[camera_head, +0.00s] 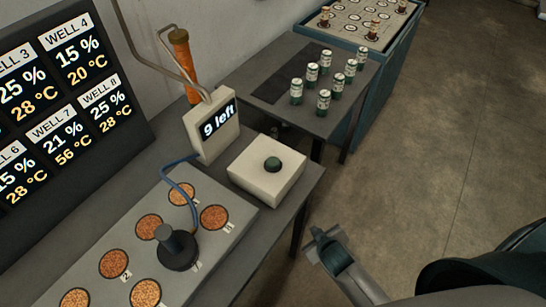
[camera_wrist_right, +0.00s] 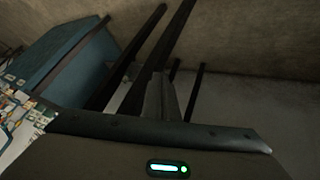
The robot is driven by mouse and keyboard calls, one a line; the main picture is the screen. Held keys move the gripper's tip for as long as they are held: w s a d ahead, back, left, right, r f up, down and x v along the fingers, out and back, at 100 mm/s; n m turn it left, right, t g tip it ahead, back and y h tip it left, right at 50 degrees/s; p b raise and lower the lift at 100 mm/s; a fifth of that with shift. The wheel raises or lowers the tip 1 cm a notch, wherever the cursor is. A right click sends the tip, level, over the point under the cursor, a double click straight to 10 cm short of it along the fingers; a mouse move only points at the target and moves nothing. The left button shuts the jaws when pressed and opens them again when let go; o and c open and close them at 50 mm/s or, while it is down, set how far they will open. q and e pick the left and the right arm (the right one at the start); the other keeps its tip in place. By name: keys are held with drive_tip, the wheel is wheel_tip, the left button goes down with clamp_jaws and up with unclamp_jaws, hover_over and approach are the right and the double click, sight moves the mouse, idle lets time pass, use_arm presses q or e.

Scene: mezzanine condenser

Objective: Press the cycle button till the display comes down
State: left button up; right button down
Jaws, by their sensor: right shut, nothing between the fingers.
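The cycle button (camera_head: 272,164) is a dark green round knob on top of a cream box (camera_head: 265,182) at the table's right end. The small display (camera_head: 217,122) on a cream housing behind it reads "9 left". My right gripper (camera_head: 318,236) is shut and empty, off the table's right edge, to the right of and nearer than the button box, apart from it. In the right wrist view its shut fingers (camera_wrist_right: 158,98) point towards dark table legs; the button is not in that view. My left gripper is not in view.
A large well screen (camera_head: 65,110) stands at the left. A grey plate (camera_head: 120,265) with grain-filled wells bears a black knobbed piece (camera_head: 177,250) with a blue cable. A second table (camera_head: 290,60) holds several small jars (camera_head: 323,100). The floor (camera_head: 440,140) at right is clear.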

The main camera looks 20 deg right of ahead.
drive_tip(key=w+a+r+n+t+y+p, duration=0.15)
drive_tip(key=w+r+t, duration=0.3)
drive_tip(key=r, duration=0.95)
drive_tip(key=w+a+r+n+t+y, duration=0.1)
drive_tip(key=w+r+n+t, duration=0.3)
drive_tip(key=r, duration=0.9)
drive_tip(key=w+a+r+n+t+y+p, duration=0.1)
drive_tip(key=w+a+r+t, duration=0.15)
drive_tip(key=w+r, duration=0.75)
drive_tip(key=s+a+r+n+g+y, duration=0.3)
drive_tip(key=s+a+r+n+y, duration=0.1)
drive_tip(key=a+r+n+y, duration=0.4)
drive_tip(key=s+a+r+n+g+y, duration=0.2)
drive_tip(key=s+a+r+n+y, duration=0.25)
drive_tip(key=n+y, duration=0.35)
wheel_tip(320, 180, down, 8)
drive_tip(key=a+n+g+h, duration=0.2)
drive_tip(key=n+g+h, duration=0.3)
drive_tip(key=n+g, duration=0.4)
drive_tip(key=w+d+f+t+h, duration=0.1)
drive_tip(key=w+d+f+h, duration=0.1)
drive_tip(key=d, duration=0.3)
drive_tip(key=w+d+f+t+h, duration=0.1)
drive_tip(key=w+d+f+h, duration=0.1)
drive_tip(key=d+h, duration=0.3)
drive_tip(key=shift+w+d+f+n, duration=0.2)
drive_tip(key=shift+d+f+n, duration=0.2)
drive_tip(key=shift+f+n, duration=0.05)
